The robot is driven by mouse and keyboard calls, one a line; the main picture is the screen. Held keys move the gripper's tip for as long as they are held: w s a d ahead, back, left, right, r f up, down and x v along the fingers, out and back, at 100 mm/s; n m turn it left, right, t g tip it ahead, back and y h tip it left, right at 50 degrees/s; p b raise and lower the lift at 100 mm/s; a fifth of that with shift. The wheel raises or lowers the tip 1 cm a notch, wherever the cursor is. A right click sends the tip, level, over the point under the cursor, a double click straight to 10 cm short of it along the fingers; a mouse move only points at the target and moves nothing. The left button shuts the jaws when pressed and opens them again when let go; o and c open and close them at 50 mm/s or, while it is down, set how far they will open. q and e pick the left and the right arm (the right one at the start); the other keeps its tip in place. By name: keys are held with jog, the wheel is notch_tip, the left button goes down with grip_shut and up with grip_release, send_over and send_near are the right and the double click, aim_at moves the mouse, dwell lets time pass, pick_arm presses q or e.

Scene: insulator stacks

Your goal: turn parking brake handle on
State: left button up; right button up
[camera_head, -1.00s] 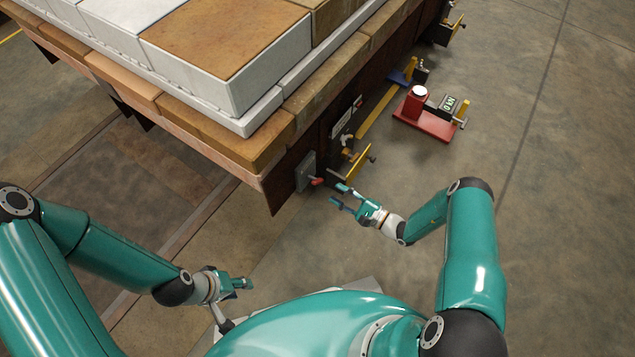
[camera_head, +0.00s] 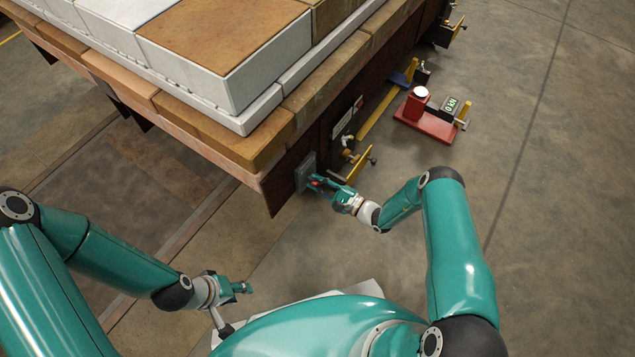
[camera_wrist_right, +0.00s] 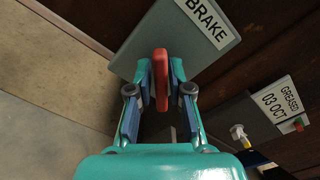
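The brake handle is a red lever (camera_wrist_right: 161,78) on a grey plate marked BRAKE (camera_wrist_right: 185,35) at the cart's side. In the head view the plate (camera_head: 304,171) sits low near the cart's corner. My right gripper (camera_wrist_right: 161,85) has one finger on each side of the red lever, close against it, and looks shut on it. In the head view my right gripper (camera_head: 316,182) is at the plate, and its fingers mostly hide the lever. My left gripper (camera_head: 247,287) is low in the head view, away from the cart; its finger gap is unclear.
A GREASED 03 OCT label (camera_wrist_right: 282,101) is right of the brake plate. Yellow-handled fittings (camera_head: 359,168) stick out along the cart side. A red device with a display (camera_head: 428,125) stands on the floor beyond. The floor to the right is open.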

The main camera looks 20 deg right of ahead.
grip_shut()
jog(key=shift+m, duration=0.3)
